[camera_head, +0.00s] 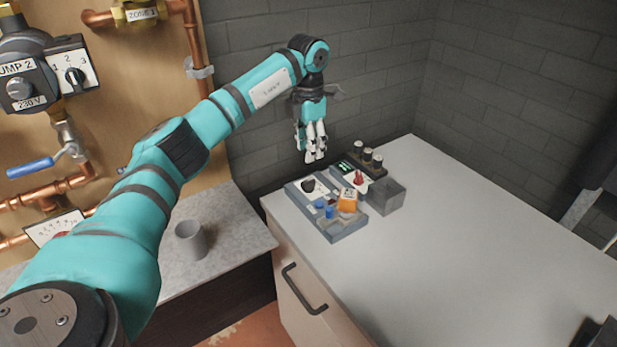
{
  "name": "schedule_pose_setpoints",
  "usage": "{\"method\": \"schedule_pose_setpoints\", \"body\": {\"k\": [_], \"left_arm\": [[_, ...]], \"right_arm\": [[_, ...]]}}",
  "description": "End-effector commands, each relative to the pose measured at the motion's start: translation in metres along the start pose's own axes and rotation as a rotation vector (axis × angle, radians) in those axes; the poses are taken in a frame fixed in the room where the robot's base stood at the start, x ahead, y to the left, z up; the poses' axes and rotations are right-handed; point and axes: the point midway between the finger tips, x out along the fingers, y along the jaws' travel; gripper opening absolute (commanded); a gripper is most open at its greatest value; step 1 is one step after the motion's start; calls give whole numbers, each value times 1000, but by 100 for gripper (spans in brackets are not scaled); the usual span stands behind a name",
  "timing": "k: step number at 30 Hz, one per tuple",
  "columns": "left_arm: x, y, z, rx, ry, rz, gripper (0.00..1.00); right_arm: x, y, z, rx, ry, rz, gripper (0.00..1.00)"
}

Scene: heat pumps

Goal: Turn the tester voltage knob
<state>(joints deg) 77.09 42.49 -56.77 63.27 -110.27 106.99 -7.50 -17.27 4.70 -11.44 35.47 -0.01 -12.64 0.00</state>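A small grey unit with a green-lit panel and a red knob-like part (359,178) stands on the light worktop near the back wall. It looks like the tester, but its markings are too small to read. My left gripper (315,157) hangs fingers down in the air, above and to the left of this unit in the picture. Its pale fingers are close together, and I cannot tell whether they are fully shut. I see nothing held in them. My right gripper is not clearly in view.
A grey tray (346,229) with blue, orange and black items lies in front of the unit. A grey box (386,197) and several dark cylinders (367,154) are close by. A grey cup (190,240) stands left. The worktop's right side (470,250) is mostly clear.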

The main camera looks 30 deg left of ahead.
Motion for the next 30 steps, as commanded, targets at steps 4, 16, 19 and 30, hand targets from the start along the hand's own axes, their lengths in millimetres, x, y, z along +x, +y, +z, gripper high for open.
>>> {"method": "schedule_pose_setpoints", "body": {"k": [4, 16, 19, 30], "left_arm": [[33, 0, -1, 0, 4, -2, 39], [96, 0, 0, -1, 0, -2, 39], [101, 0, 0, -1, -2, -1, 39], [103, 0, 0, 0, -2, -1, 29]], "right_arm": [[-6, 0, -1, 0, 0, -1, 40], [-13, -2, -2, 2, 2, -3, 40], [-14, -3, -2, 2, 2, -4, 40], [-14, -3, -3, 1, 3, -4, 40]]}}
